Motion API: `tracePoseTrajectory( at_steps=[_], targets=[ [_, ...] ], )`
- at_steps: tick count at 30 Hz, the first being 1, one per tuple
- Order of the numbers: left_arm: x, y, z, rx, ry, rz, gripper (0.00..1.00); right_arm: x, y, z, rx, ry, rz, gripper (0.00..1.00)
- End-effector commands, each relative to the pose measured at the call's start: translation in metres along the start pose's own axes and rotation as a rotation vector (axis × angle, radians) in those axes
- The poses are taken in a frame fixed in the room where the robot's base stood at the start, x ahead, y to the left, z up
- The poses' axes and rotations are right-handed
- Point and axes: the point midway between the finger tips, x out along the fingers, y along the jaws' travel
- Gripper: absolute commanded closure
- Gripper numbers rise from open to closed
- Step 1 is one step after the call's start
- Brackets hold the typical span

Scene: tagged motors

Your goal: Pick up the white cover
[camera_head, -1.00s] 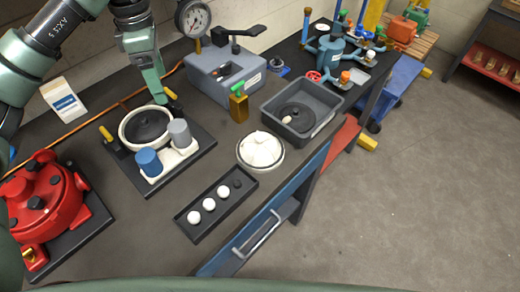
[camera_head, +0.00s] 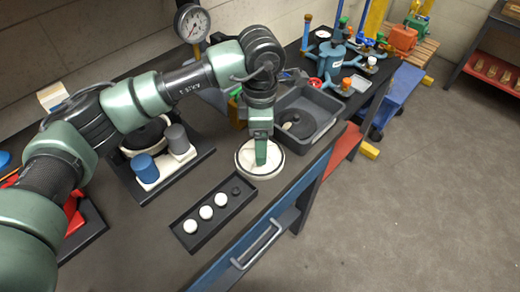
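The white cover (camera_head: 246,160) is a round white lid with a darker rim, on the dark bench near its front edge. My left gripper (camera_head: 261,160) points down at the middle of the cover and hides its centre. The green fingers look closed up or edge-on, so I cannot tell whether they are open or hold the knob. My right gripper is not in view.
A black tray (camera_head: 178,221) with white balls lies in front of the cover. A grey bin (camera_head: 323,110) holding a dark disc stands behind right. Blue and grey cylinders (camera_head: 145,168) stand on a fixture at left. The bench edge is close by on the right.

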Motion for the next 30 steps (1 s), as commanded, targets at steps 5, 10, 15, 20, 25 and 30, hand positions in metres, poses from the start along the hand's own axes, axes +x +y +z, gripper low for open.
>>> tracePoseTrajectory(
  at_steps=[5, 10, 15, 20, 25, 30],
  targets=[
    [0.012, 0.000, -0.001, 0.000, 0.001, 0.000, 0.24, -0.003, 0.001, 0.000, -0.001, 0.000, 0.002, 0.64],
    [0.012, 0.000, -0.001, 0.001, 0.001, 0.001, 0.24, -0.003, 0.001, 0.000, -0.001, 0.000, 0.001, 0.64],
    [0.012, 0.000, -0.001, 0.000, 0.001, 0.001, 0.68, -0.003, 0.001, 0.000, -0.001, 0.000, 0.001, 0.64],
    [0.011, 0.001, -0.001, 0.001, 0.000, 0.002, 0.97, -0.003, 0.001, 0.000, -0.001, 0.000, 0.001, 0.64],
    [0.010, 0.001, -0.001, 0.000, 0.001, 0.002, 1.00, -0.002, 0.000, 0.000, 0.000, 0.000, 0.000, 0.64],
    [0.001, 0.001, -0.001, 0.000, 0.001, 0.002, 1.00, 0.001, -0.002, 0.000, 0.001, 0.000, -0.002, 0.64]
  ],
)
